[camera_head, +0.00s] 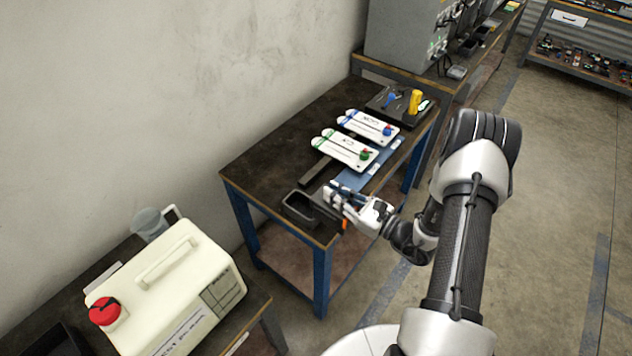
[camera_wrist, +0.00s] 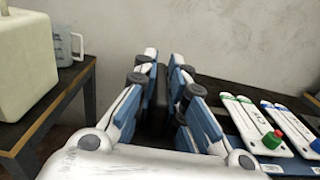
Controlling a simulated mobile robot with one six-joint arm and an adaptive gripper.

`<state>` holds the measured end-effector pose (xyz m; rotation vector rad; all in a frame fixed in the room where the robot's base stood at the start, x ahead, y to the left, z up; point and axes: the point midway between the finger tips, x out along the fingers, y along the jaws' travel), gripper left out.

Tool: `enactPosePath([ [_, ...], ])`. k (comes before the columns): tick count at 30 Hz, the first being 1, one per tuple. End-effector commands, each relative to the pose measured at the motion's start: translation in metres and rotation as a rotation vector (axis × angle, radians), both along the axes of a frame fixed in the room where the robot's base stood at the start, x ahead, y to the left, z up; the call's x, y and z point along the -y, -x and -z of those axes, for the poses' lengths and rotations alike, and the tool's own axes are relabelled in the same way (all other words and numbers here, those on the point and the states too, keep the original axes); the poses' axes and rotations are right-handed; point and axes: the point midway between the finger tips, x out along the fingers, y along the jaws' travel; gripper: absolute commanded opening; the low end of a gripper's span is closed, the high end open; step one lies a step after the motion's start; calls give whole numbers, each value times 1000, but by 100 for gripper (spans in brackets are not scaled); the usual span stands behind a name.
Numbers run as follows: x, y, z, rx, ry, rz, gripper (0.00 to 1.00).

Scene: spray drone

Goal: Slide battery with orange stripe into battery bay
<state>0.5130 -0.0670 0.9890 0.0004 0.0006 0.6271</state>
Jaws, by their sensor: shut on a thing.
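My gripper (camera_head: 333,196) is over the near end of the dark workbench, its fingers reaching left. In the wrist view its fingers (camera_wrist: 165,95) close on the dark battery (camera_wrist: 158,98) from both sides. In the head view the dark battery is mostly hidden by the fingers; a small orange patch, its stripe (camera_head: 345,225), shows just below them. I cannot tell whether the battery touches the bench. No spray drone or battery bay can be made out for certain in either view.
A black open bin (camera_head: 290,212) stands left of my gripper on the bench (camera_head: 262,155). Two white plates, green-marked (camera_head: 343,149) and blue-marked (camera_head: 368,126), lie beyond on a blue mat. A dark tool tray (camera_head: 385,104) is behind. A cream case (camera_head: 165,285) stands on the left table.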

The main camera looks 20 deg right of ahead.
Motion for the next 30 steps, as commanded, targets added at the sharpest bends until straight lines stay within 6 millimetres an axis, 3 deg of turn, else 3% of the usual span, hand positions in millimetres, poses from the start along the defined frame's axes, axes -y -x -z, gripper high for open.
enactPosePath([
  [6, 25, 33, -2, 6, -2, 3, 0],
  [12, 35, 48, -3, 6, -2, 0, 0],
  [30, 38, 52, -13, 5, -1, -1, 0],
])
